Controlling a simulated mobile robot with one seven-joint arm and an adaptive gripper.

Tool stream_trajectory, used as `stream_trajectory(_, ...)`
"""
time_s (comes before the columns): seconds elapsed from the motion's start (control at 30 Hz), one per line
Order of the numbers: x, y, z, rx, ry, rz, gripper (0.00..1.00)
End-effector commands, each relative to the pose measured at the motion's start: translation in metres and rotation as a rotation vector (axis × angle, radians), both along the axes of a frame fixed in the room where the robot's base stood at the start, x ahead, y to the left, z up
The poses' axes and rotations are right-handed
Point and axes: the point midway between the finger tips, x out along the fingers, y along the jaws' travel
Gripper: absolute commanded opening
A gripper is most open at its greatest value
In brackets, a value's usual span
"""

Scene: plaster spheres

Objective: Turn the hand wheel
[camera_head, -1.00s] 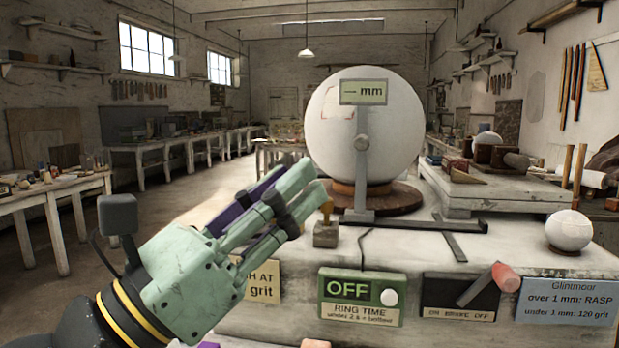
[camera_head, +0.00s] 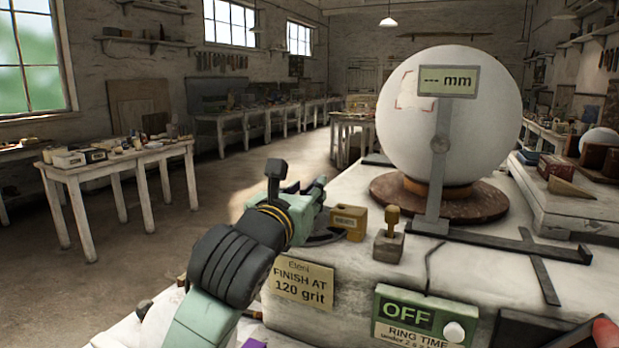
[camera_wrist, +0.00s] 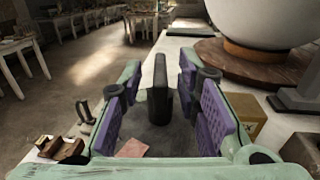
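My gripper (camera_head: 318,192) is over the left end of the stone bench. In the wrist view its purple-padded fingers (camera_wrist: 160,68) are apart, with a gap on each side of a black upright handle (camera_wrist: 158,101) standing between them. A dark curved rim (camera_head: 326,238) shows on the bench under my gripper; it looks like part of the hand wheel, and the rest is hidden by my gripper and arm. A large white plaster sphere (camera_head: 450,120) sits on a round wooden turntable (camera_head: 390,197) to the right.
An ochre block (camera_head: 349,222) and a small block with a wooden knob (camera_head: 389,246) stand just right of my gripper. A grey gauge post (camera_head: 437,180) with a "--- mm" display stands before the sphere. A green "OFF" panel (camera_head: 410,310) is on the bench front.

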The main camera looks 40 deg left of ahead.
Motion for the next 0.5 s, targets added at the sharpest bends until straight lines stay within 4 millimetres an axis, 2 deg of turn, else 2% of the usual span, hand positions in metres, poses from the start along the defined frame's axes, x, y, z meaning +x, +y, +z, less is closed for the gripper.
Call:
stream_trajectory(0.2,0.017,0.007,0.001,0.0,-0.001,0.0,0.3)
stream_trajectory(0.5,0.019,0.007,0.0,0.0,-0.001,0.0,0.29)
